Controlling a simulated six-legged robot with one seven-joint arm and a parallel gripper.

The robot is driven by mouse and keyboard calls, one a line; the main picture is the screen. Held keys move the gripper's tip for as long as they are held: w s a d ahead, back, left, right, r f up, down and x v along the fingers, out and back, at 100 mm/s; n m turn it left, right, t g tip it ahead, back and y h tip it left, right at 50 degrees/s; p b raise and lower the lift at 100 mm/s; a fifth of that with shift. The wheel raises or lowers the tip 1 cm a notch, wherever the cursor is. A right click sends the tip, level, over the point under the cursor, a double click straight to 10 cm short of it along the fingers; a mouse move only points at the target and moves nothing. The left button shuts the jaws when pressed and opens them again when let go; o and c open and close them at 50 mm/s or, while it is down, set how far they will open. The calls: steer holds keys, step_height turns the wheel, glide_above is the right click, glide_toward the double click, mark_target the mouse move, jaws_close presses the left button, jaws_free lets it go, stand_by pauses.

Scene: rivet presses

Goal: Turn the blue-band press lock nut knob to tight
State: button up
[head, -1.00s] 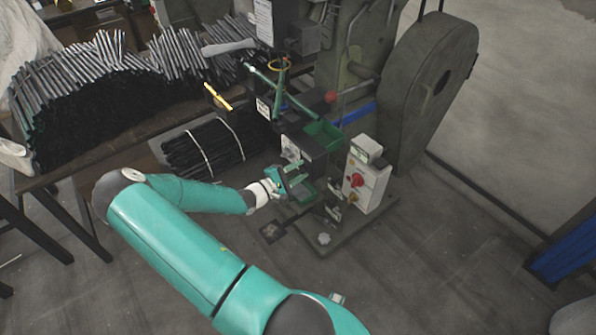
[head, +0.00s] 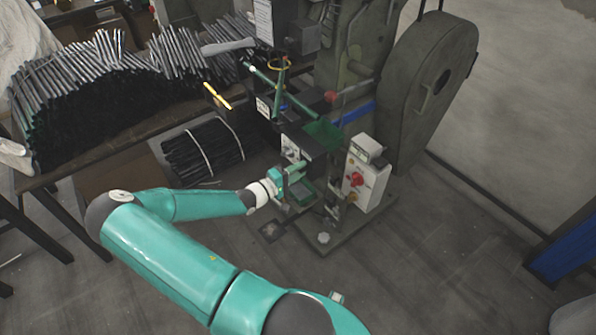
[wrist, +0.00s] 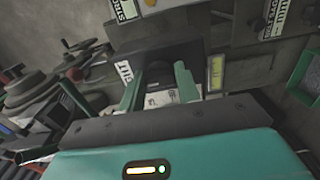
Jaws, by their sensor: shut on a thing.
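The press (head: 345,60) is a large dark green machine with a blue band (head: 357,113) low on its body. My gripper (head: 298,172) is at its lower front, just below a dark box with a white panel (head: 291,149). In the wrist view, my gripper's two green fingers (wrist: 158,78) stand apart on either side of a dark part, with a white label below it. My gripper is shut on this part, which I take to be the lock nut knob. Its outline and setting are mostly hidden by the fingers and shadow.
A white control box (head: 366,178) with a red knob stands just right of my gripper. A green tray (head: 323,134) sits above it. The floor in front is open.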

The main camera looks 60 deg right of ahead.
stand_by(0.3)
steer(key=o, duration=1)
steer(key=v, duration=1.3)
steer(key=shift+w+a, duration=0.2)
steer(key=shift+a, duration=0.15)
